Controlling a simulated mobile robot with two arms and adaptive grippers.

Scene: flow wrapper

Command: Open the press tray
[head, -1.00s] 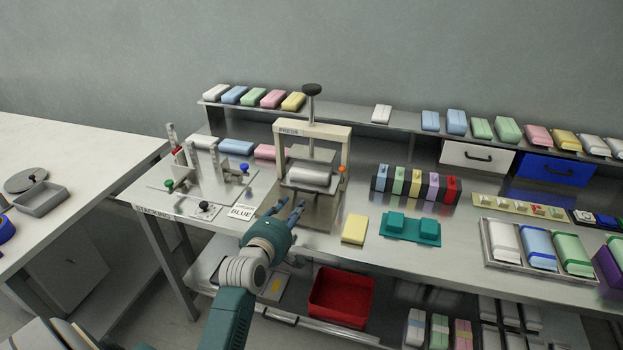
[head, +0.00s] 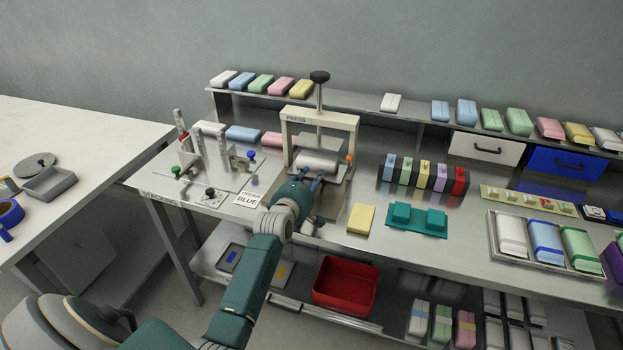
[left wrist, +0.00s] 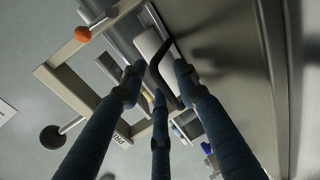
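The press (head: 320,119) stands on the bench, with a cream frame, black top knob and orange side knob. Its tray (head: 337,176) sits inside the frame, bearing a white ribbed block (head: 318,158). My left gripper (head: 310,180) is at the front of the tray, its blue fingers pointing at it. In the left wrist view, a dark curved handle (left wrist: 157,78) lies between the spread fingertips (left wrist: 160,84). The fingers look open around it; whether any finger touches it is unclear. In the head view, the gripper hides the handle. My right gripper is out of view.
A yellow block (head: 361,218) and a teal fixture (head: 415,219) lie right of the press. A stacking station (head: 205,165) and a "BLUE" card (head: 247,199) are left. A red bin (head: 346,286) sits below on the lower shelf.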

